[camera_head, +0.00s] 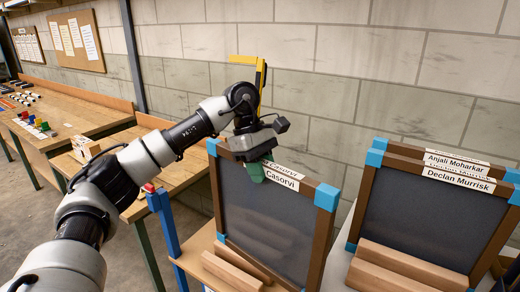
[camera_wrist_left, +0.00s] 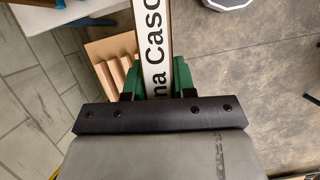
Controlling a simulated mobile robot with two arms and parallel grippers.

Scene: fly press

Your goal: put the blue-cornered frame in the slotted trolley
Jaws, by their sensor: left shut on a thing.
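My left gripper (camera_head: 256,172) is shut on the top edge of a brown wooden frame (camera_head: 323,226) with blue corners, a dark panel and a white "Casorvi" label. In the left wrist view its green fingers (camera_wrist_left: 154,78) lie on both sides of the white-labelled top edge (camera_wrist_left: 156,50). The frame stands nearly upright behind wooden slats (camera_head: 232,270) on a wooden shelf with blue posts (camera_head: 166,232). I cannot tell whether its hidden lower edge rests in a slot. My right gripper is not in view.
More blue-cornered frames (camera_head: 425,222), labelled "Anjali Moharkar" and "Declan Murrisk", stand at the right behind wooden blocks (camera_head: 405,265). A wooden workbench (camera_head: 75,115) with small coloured items runs along the left. A block wall (camera_head: 330,60) closes the back.

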